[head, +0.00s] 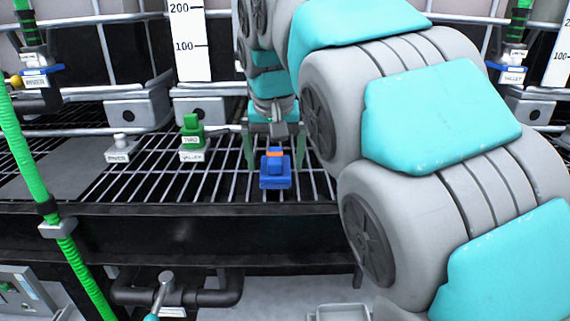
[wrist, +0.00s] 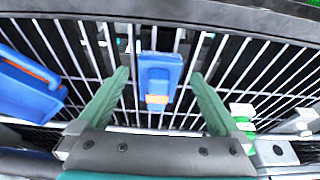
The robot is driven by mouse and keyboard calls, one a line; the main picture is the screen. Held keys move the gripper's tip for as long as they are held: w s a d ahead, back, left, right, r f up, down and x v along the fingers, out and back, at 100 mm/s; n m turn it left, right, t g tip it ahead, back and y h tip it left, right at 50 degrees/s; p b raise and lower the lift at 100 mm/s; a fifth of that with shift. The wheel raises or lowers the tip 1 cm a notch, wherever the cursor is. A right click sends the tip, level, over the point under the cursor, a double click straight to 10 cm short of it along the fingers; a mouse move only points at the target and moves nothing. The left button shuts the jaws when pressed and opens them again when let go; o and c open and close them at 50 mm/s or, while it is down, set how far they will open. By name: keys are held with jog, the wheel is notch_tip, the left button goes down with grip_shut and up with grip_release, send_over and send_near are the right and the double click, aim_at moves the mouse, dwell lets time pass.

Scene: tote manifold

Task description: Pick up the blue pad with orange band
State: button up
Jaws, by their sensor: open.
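The blue pad (head: 275,181) rests on a metal grating near its front edge, with its orange band (head: 275,152) on the upper part. In the wrist view the blue pad (wrist: 159,72) lies between the two green fingers, with the orange band (wrist: 157,99) toward the palm. My gripper (head: 274,160) is open and empty, with a finger on each side of the pad in the picture. The gripper (wrist: 159,76) shows gaps on both sides of the pad in the wrist view. I cannot tell the exact height of the fingertips over it.
A green block on a white base (head: 192,137) and a grey block on a white base (head: 119,148) stand left on the grating (head: 225,186). A larger blue object (wrist: 28,88) is left in the wrist view. A green pole (head: 40,165) stands at the left front.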

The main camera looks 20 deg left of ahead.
aim_at(275, 156)
jog(key=shift+w+a, duration=0.3)
jog(key=shift+w, duration=0.65)
jog(key=shift+w+a, duration=0.3)
jog(key=shift+w, duration=0.85)
jog(key=shift+p+x, duration=0.35)
jog(key=shift+x, duration=1.1)
jog(key=c, duration=1.2)
